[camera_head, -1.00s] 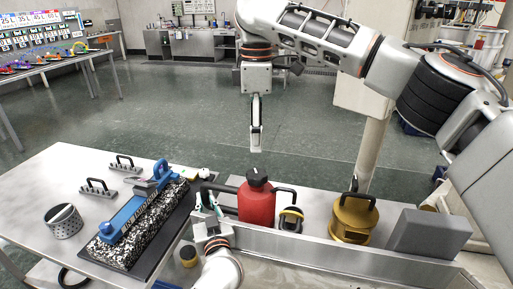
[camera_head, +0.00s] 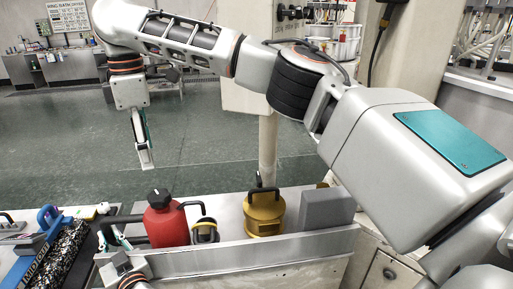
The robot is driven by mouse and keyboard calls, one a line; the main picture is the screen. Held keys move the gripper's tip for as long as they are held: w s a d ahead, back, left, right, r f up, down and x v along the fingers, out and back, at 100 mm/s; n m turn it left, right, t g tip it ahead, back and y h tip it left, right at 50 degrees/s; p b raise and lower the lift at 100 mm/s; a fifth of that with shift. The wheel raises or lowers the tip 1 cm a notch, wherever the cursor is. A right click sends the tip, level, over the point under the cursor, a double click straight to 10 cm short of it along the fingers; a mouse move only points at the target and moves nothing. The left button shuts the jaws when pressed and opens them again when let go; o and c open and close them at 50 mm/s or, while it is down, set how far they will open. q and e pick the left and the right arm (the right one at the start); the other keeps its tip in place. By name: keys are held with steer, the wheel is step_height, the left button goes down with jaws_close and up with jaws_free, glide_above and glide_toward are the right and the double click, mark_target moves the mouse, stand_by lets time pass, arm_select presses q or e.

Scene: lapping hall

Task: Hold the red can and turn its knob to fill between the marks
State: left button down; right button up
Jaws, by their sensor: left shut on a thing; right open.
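The red can (camera_head: 167,226) stands behind the metal ledge, with a black knob (camera_head: 159,197) on top and black handles at its sides. My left gripper (camera_head: 113,238) is at the can's left side, shut on its left handle (camera_head: 126,219). The exact grip is small and partly hidden. My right gripper (camera_head: 146,157) is open and empty, pointing down above the knob and slightly left of it in the picture, apart from it. The fill marks and level cannot be made out.
A yellow-and-black round item (camera_head: 205,231) sits close to the can's right. Further right are a brass-coloured pot (camera_head: 264,215) with a black handle and a grey block (camera_head: 327,208). A blue tool (camera_head: 22,262) lies at the far left. The metal ledge (camera_head: 240,257) runs in front.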

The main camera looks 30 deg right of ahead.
stand_by(0.4)
arm_select(q)
steer(key=c, duration=1.9)
jaws_free()
steer(key=s, duration=0.2)
steer(key=s+d, duration=0.1)
steer(key=s, duration=0.4)
steer(key=shift+s+d, duration=0.2)
steer(key=shift+d, duration=0.05)
